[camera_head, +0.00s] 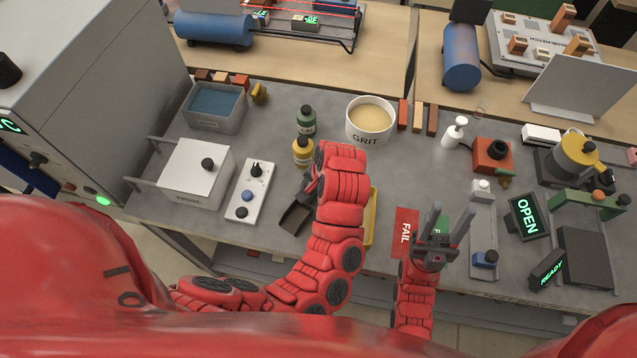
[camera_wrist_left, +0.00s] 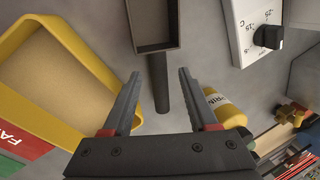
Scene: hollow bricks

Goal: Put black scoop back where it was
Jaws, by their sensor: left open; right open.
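The black scoop (camera_head: 297,215) lies on the grey bench in the head view, left of my left wrist. In the left wrist view its pan (camera_wrist_left: 156,22) is at the top and its handle (camera_wrist_left: 160,90) points toward my palm. My left gripper (camera_wrist_left: 158,73) is open, with one finger on each side of the handle in the picture. A gap shows on both sides, and I cannot tell the height between them. In the head view my left wrist mostly hides these fingers. My right gripper (camera_head: 450,210) is open and empty above the bench, over the red FAIL and green cards.
A yellow tray (camera_wrist_left: 88,48) lies beside the scoop. Yellow (camera_head: 303,152) and green (camera_head: 307,122) bottles stand behind it. A white knob panel (camera_head: 248,190) is left. The GRIT tub (camera_head: 369,120) stands behind my left arm. The right side is crowded with devices.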

